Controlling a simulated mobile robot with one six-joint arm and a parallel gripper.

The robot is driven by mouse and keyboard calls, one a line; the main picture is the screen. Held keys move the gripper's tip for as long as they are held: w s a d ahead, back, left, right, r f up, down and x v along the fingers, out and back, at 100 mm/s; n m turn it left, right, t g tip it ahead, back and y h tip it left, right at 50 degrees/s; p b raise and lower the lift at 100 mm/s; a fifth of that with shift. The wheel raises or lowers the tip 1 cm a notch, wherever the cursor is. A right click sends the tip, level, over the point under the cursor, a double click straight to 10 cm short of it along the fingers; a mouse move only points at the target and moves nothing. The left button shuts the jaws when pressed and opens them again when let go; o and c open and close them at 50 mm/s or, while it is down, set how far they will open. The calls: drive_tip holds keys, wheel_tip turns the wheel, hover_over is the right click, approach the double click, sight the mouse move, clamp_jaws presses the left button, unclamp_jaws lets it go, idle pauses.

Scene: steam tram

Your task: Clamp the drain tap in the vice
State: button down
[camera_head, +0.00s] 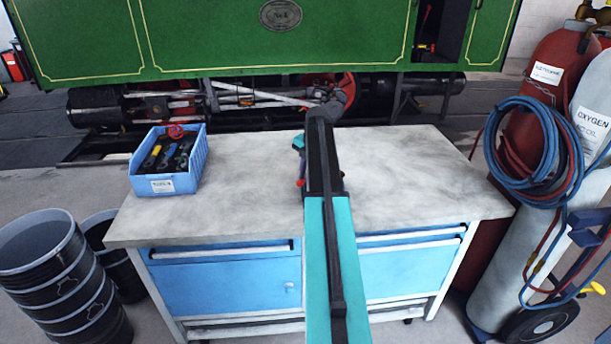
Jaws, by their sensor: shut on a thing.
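My arm reaches out over the workbench (225,215) and covers its middle. My gripper (302,172) shows only as a small dark sliver at the left edge of my arm, above the bench top; its fingers are mostly hidden. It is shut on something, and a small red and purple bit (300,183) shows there. This may be part of the drain tap, but its shape cannot be made out. I cannot make out a vice; the strip of bench behind my arm is hidden.
A blue bin (163,184) of tools stands at the bench's left end. Black buckets (60,275) stand left, gas cylinders (535,140) with coiled hoses right. The green tram (210,35) is behind.

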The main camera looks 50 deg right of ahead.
drive_tip(key=shift+m, duration=0.3)
drive_tip(key=m, duration=0.2)
drive_tip(key=w+m+h+b, duration=0.1)
drive_tip(key=m, duration=0.1)
drive_tip(key=shift+w+m, duration=0.1)
drive_tip(key=shift+m, duration=0.2)
drive_tip(key=m, duration=0.2)
drive_tip(key=w+m, duration=0.1)
drive_tip(key=m, duration=0.2)
drive_tip(key=shift+w+d+m+g+h+b, duration=0.15)
drive_tip(key=shift+d+m+g+h+b, duration=0.1)
drive_tip(key=shift+m+g+h+b, duration=0.15)
drive_tip(key=m, duration=0.3)
drive_tip(key=d+m, duration=0.1)
drive_tip(key=shift+w+m+g+h, duration=0.3)
drive_tip(key=shift+w+m+g, duration=0.1)
drive_tip(key=shift+w+d+m+g, duration=0.1)
drive_tip(key=shift+d+m+g, duration=0.05)
drive_tip(key=shift+m, duration=0.65)
drive_tip(key=shift+d+m+g, duration=0.1)
drive_tip(key=shift+m+g, duration=0.05)
drive_tip(key=shift+m, duration=0.65)
drive_tip(key=c, duration=1.7)
unclamp_jaws()
drive_tip(key=shift+c, duration=0.2)
